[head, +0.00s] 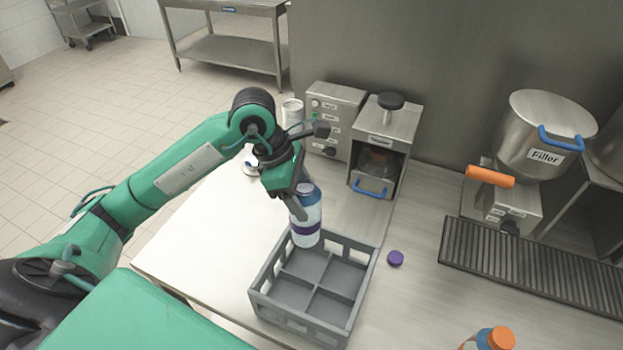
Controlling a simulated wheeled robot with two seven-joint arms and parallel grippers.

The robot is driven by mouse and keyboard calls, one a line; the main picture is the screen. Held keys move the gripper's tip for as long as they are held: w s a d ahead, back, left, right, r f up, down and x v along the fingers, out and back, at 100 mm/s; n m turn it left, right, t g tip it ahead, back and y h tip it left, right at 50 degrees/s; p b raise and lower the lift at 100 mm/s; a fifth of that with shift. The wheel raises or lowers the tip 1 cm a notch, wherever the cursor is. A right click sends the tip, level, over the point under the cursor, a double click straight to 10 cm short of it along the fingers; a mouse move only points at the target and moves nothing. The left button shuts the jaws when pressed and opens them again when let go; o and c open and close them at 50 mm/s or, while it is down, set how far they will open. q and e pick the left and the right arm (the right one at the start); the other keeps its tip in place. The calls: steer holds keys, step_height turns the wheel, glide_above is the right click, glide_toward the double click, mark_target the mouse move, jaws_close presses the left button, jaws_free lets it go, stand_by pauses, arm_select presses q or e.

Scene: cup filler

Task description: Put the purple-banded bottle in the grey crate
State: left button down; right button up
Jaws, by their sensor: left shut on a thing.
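The purple-banded bottle (307,222) is pale with a blue top part and a dark purple band. My left gripper (300,205) is shut on it and holds it upright at the far left corner of the grey crate (315,326). The bottle's lower end overlaps the crate's back rim in the head view; I cannot tell whether it is above or inside the far left compartment. The crate has low walls and dividers, and its visible compartments are empty. My right gripper is not in view.
A purple cap (395,258) lies right of the crate. An orange-capped bottle (489,339) stands at the bottom right. A steel machine (388,130) and a control box (333,118) stand behind. A filler pot (543,135) and drip grate (530,265) are at right.

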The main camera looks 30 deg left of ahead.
arm_select(q)
steer(key=shift+f, duration=0.25)
steer(key=shift+s+f+b, duration=0.1)
steer(key=shift+f+b, duration=0.1)
steer(key=shift+b, duration=0.1)
steer(key=shift+f+b, duration=0.85)
steer(key=shift+f, duration=1.1)
step_height(320, 180, down, 2)
steer(key=shift+f+b, duration=0.15)
steer(key=shift+b, duration=0.4)
steer(key=shift+f+b, duration=0.85)
steer(key=shift+b, duration=0.1)
step_height(320, 180, down, 4)
steer(key=b, duration=0.4)
steer(key=shift+r, duration=0.2)
steer(key=shift+f, duration=0.25)
steer(key=shift+f+b, duration=0.15)
steer(key=shift+b, duration=0.3)
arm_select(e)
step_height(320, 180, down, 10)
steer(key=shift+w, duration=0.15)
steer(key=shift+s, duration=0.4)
arm_select(q)
steer(key=shift+f+b, duration=0.3)
steer(key=shift+b, duration=0.15)
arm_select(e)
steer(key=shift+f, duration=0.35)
